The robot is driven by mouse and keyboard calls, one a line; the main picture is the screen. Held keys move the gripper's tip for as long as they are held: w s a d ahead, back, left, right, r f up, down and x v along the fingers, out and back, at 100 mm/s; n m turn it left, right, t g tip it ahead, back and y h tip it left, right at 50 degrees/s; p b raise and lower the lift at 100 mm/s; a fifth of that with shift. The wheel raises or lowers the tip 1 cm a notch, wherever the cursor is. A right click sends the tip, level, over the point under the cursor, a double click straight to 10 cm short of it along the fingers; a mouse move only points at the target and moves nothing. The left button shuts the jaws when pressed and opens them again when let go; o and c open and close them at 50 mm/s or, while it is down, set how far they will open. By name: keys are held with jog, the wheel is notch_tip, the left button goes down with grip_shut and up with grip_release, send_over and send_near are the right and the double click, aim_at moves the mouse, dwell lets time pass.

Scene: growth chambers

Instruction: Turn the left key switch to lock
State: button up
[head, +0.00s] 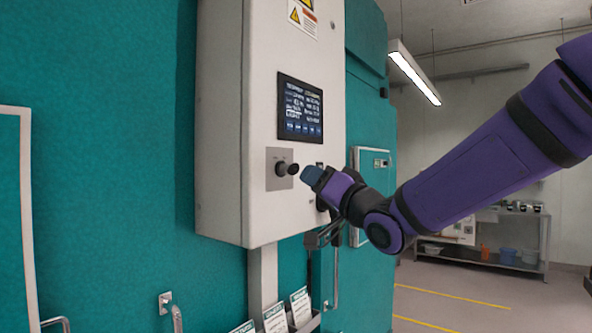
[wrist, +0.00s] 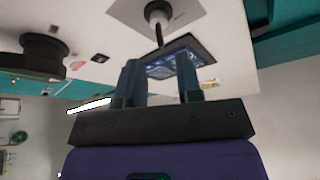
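The left key switch (head: 281,169) is a dark round barrel on a square grey plate, low on the front of the white control box (head: 225,120). A dark key sticks out of it. In the wrist view the key switch (wrist: 158,12) is at the top middle, its key pointing down toward the gap between my fingers. My gripper (head: 308,174) is just right of the key in the head view. In the wrist view my gripper (wrist: 160,65) has its two fingers well apart, with nothing held between them. Whether a finger touches the key cannot be told.
A lit display (head: 300,108) sits above the switch. A large black knob (wrist: 42,52) stands out from the panel at the left of the wrist view. My gripper partly hides the panel's lower right. Leaflet holders (head: 275,318) hang below the box. Open floor lies to the right.

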aim_at(295, 166)
jog(key=x, duration=0.6)
jog(key=shift+w+a+r, duration=0.15)
jog(key=shift+w+a, duration=0.1)
jog(key=shift+c, duration=0.5)
jog(key=c, duration=0.5)
jog(key=shift+n, duration=0.5)
jog(key=n+g+y, duration=0.1)
jog(key=n, duration=0.3)
jog(key=n+g+y, duration=0.1)
jog(key=n+y, duration=0.1)
jog(key=n, duration=0.1)
jog(key=shift+n+g+y, duration=0.3)
jog(key=shift+n+g, duration=0.1)
jog(key=n+g+y, duration=0.1)
jog(key=n+g, duration=0.1)
jog(key=n, duration=0.2)
jog(key=n+g+y, duration=0.1)
jog(key=n, duration=0.3)
jog(key=shift+g, duration=0.4)
jog(key=shift+n, duration=0.5)
